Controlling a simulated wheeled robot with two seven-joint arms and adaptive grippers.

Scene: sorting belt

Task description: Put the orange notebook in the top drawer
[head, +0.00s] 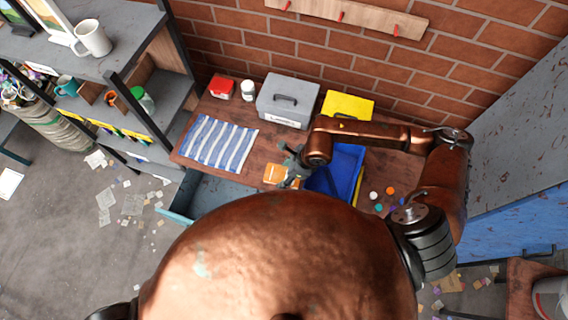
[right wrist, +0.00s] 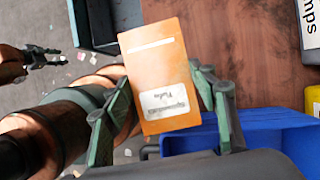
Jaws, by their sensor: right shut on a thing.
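The orange notebook (head: 275,173) is in my right gripper (head: 292,167), above the front edge of the wooden table. In the right wrist view the notebook (right wrist: 155,58), with a white label, sits between the two green fingers of the right gripper (right wrist: 160,108), which are shut on it. An open drawer (head: 176,215) with a teal rim juts out below the table's front left, left of the notebook; part of it also shows in the right wrist view (right wrist: 88,28). My body hides its near side. My left gripper (right wrist: 45,58) shows small in the right wrist view; its opening is unclear.
On the table (head: 183,148) are a striped cloth (head: 217,143), grey box (head: 287,100), red box (head: 221,88), white bottle (head: 248,90) and yellow item (head: 347,104). A blue bin (head: 345,165) stands right of the gripper. Shelves (head: 125,50) rise at left.

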